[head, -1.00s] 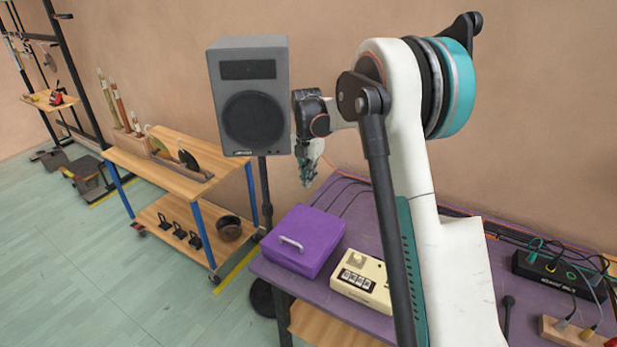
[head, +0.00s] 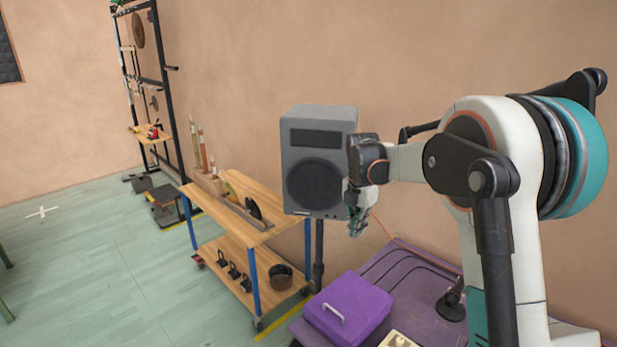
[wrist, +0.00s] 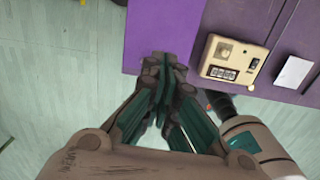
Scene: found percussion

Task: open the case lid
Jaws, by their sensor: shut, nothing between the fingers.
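The purple case (head: 349,306) sits on the near left end of the purple table, its lid shut. A pale handle (head: 333,313) stands on the lid toward the front left. My gripper (head: 356,224) hangs in the air above the case's back, pointing down, and is apart from it. In the wrist view, my gripper's fingers (wrist: 164,64) are closed together and empty. The case (wrist: 165,22) shows behind the fingertips in that view. The fingers hide part of its edge, and the handle does not show there.
A cream box with buttons (wrist: 234,59) and a white sheet (wrist: 293,72) lie right of the case on the table (wrist: 240,12). A grey speaker (head: 318,155) stands behind my gripper. A wooden cart (head: 232,210) stands left. Open floor (head: 90,260) lies further left.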

